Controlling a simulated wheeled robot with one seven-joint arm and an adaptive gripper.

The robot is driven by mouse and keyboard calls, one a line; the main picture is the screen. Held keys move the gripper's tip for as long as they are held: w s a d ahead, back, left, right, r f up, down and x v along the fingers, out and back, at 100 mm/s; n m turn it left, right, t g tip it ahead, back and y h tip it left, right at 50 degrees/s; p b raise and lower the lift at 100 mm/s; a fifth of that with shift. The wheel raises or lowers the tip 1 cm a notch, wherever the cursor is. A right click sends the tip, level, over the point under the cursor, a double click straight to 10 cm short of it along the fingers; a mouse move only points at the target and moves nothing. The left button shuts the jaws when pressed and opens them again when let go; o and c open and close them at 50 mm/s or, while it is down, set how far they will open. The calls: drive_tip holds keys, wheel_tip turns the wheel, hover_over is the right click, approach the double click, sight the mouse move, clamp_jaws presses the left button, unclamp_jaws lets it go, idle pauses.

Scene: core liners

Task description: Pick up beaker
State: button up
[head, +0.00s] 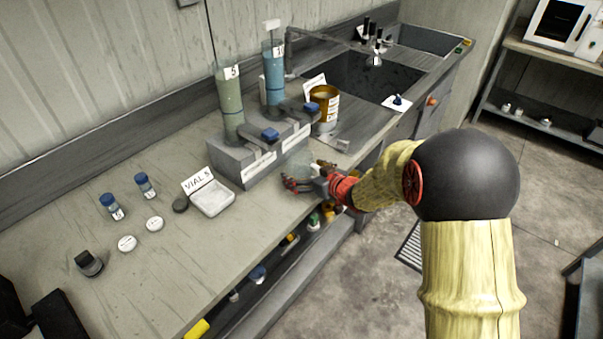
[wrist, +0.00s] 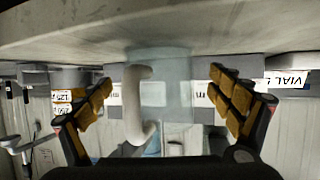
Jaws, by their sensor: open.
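The beaker is a clear, pale see-through cup with a whitish curved handle. In the wrist view, the beaker (wrist: 177,85) is in the middle, between the two finger pads, with its handle toward the camera. That view is upside down, with the counter along the top. My gripper (wrist: 160,90) is open, with yellow-padded fingers on either side of the beaker and gaps visible. In the head view, my gripper (head: 303,174) is low at the counter's front edge, and the beaker (head: 296,163) shows faintly behind it, partly hidden.
A grey stand (head: 240,160) with tall green and blue cylinders is just behind the beaker. An orange-brown tub (head: 325,107) is to the right. A white tray (head: 212,198), a "VIAL S" card (head: 197,181) and small vials are left.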

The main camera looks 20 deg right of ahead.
drive_tip(key=shift+w+a+f, duration=0.2)
drive_tip(key=shift+w, duration=0.35)
drive_tip(key=shift+c, duration=0.2)
drive_tip(key=c, duration=1.1)
drive_tip(key=shift+r, duration=0.1)
drive_tip(key=shift+c, duration=0.7)
